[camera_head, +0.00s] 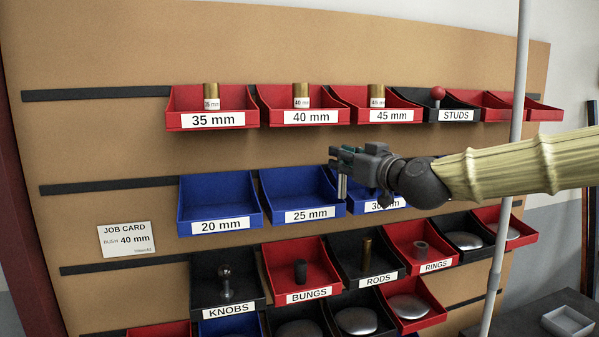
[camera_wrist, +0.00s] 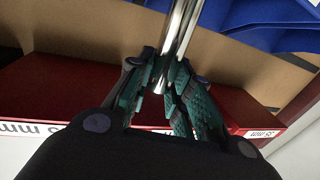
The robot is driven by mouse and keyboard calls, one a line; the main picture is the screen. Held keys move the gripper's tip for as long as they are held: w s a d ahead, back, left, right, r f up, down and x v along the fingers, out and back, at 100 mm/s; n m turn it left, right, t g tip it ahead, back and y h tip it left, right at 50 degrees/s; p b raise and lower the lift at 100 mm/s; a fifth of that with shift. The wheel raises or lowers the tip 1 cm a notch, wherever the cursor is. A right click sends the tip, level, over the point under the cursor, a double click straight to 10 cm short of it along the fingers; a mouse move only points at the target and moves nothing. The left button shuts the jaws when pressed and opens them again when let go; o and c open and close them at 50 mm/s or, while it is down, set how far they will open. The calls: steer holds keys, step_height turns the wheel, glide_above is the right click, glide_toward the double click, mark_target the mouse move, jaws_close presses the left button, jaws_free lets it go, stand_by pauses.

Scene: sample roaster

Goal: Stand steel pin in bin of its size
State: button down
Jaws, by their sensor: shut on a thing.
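My gripper (camera_head: 344,163) is shut on a shiny steel pin (camera_head: 342,187), which hangs roughly upright below the fingers. In the head view it is in front of the blue row, around the gap between the 25 mm bin (camera_head: 290,187) and the partly hidden 30 mm bin (camera_head: 372,207). The blue 20 mm bin (camera_head: 217,190) is farther left. The 20 mm and 25 mm bins look empty; the inside of the 30 mm bin is mostly hidden by my gripper. In the wrist view the pin (camera_wrist: 183,28) extends from between the green-padded fingers (camera_wrist: 170,85). No size mark shows on the pin.
Above are red bins labelled 35 mm (camera_head: 174,110), 40 mm and 45 mm, each with a brass piece. A black STUDS bin (camera_head: 455,104) is at right. Below are KNOBS, BUNGS, RODS and RINGS bins. A job card (camera_head: 126,239) reads bush 40 mm. A grey pole (camera_head: 506,170) stands at right.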

steer(key=w+a+f+p, duration=0.1)
steer(key=w+a+p, duration=0.1)
steer(key=a, duration=0.1)
steer(key=w+a+f+p, duration=0.1)
steer(key=w+a+f, duration=0.1)
steer(key=a, duration=0.1)
steer(key=w+a+f+p, duration=0.1)
steer(key=w+a+p, duration=0.1)
steer(key=a, duration=0.1)
steer(key=shift+w+a+f+p, duration=0.1)
steer(key=shift+a+f+p, duration=0.1)
steer(key=shift+a+p, duration=0.15)
stand_by(0.3)
steer(key=shift+f, duration=0.15)
steer(key=c, duration=1.3)
jaws_free()
